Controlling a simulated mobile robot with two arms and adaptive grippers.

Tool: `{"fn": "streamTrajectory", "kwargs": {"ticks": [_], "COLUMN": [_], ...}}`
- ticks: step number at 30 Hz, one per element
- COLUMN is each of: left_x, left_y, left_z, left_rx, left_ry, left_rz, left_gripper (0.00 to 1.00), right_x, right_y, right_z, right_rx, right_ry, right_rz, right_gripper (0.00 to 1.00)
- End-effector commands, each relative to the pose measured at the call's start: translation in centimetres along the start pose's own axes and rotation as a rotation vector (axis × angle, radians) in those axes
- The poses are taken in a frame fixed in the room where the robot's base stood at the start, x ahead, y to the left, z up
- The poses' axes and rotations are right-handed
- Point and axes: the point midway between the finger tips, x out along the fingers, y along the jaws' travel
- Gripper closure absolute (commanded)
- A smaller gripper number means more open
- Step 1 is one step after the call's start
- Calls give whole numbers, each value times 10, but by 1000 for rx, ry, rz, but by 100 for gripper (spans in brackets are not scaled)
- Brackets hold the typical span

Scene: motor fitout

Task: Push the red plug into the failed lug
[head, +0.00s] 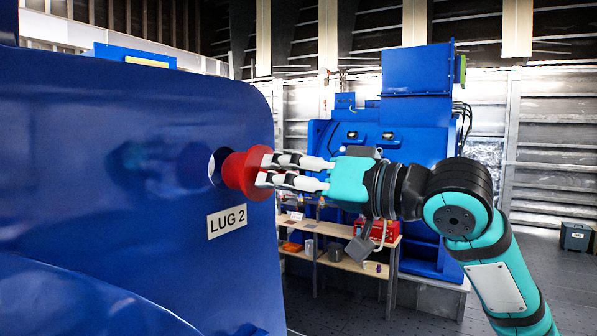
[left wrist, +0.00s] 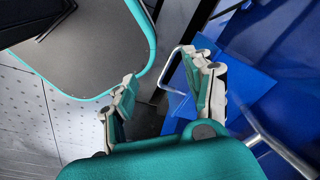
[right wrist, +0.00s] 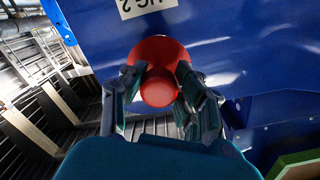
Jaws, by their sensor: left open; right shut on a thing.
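The red plug (head: 243,172) is held at the face of the large blue housing (head: 120,190), just above the white label "LUG 2" (head: 227,221). A round hole (head: 215,166) in the housing shows at the plug's left edge; I cannot tell whether the plug's tip is inside it. My right gripper (head: 268,171) is shut on the plug's outer end. In the right wrist view the red plug (right wrist: 158,60) sits between both fingers, against or close to the blue face. My left gripper (left wrist: 157,78) is open and empty, seen only in the left wrist view.
A wooden bench (head: 345,262) with a red box (head: 377,231) and small items stands behind, before a blue machine (head: 415,130). Near my left gripper are a metal handle (left wrist: 172,70) and blue panels. Open floor lies at the right.

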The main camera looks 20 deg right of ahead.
Motion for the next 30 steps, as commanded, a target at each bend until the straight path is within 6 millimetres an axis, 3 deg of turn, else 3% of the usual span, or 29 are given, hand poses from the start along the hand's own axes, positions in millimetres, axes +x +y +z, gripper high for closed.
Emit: {"fn": "streamTrajectory", "kwargs": {"ticks": [30], "left_x": [-8], "left_y": [4], "left_z": [6], "left_rx": [1], "left_ry": [-11], "left_rz": [5], "left_gripper": [48], "right_x": [6], "right_y": [-1], "right_z": [0], "right_rx": [0], "right_ry": [1], "right_rz": [0], "right_gripper": [100]}}
